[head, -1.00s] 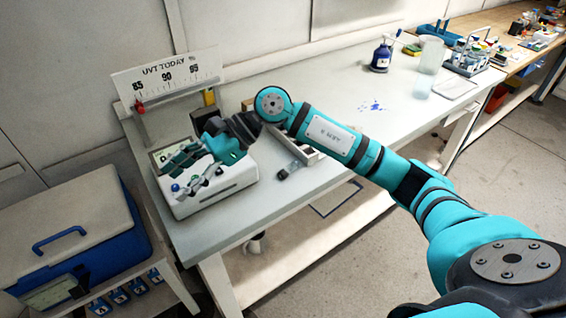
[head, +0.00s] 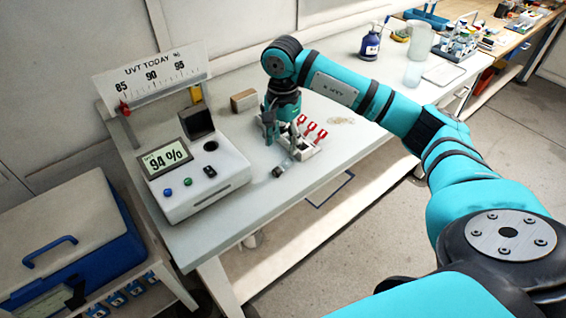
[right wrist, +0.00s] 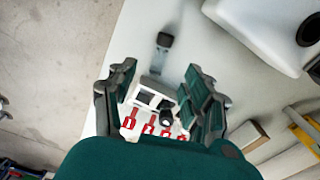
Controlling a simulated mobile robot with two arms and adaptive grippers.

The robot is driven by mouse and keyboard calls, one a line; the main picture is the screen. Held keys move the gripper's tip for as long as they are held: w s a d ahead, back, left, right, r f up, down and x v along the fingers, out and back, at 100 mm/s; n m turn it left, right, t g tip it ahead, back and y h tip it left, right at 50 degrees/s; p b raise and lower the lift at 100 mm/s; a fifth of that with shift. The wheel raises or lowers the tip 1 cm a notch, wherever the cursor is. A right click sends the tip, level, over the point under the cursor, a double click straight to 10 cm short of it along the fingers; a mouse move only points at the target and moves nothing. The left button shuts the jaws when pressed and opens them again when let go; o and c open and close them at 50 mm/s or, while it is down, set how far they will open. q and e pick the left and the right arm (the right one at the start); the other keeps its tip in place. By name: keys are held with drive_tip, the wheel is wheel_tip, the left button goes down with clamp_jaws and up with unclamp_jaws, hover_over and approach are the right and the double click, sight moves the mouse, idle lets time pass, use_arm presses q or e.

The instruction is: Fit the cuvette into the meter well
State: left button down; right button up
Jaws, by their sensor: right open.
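The meter (head: 195,178) is a white box with a screen reading 94 %; its round dark well (head: 210,146) is open and looks empty. My right gripper (head: 282,138) points down over the small white rack (head: 308,151), fingers apart. In the right wrist view, a dark-capped piece (right wrist: 166,106), perhaps the cuvette, stands in the rack between the spread fingers; I cannot tell whether they touch it. A clear vial with a dark cap (right wrist: 164,41) lies on the table beside the rack. It also shows in the head view (head: 278,171). My left gripper is not in view.
A raised black lid (head: 197,122) is at the meter's back. A brown block (head: 244,100) sits behind the rack. A scale board (head: 152,78) stands behind the meter. A blue bottle (head: 370,44) is farther back. The table's front edge is near.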

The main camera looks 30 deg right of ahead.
sight(283, 163)
wheel_tip(283, 163, down, 3)
drive_tip(key=shift+a+f, duration=0.1)
drive_tip(key=f+p, duration=0.1)
drive_tip(key=f, duration=0.1)
drive_tip(key=f+p, duration=0.1)
drive_tip(key=f, duration=0.1)
drive_tip(key=shift+w+d+f+p, duration=0.1)
drive_tip(key=shift+d+f+p, duration=0.1)
drive_tip(key=shift+f+p, duration=0.2)
drive_tip(key=shift+f, duration=0.25)
clamp_jaws()
drive_tip(key=shift+r, duration=0.15)
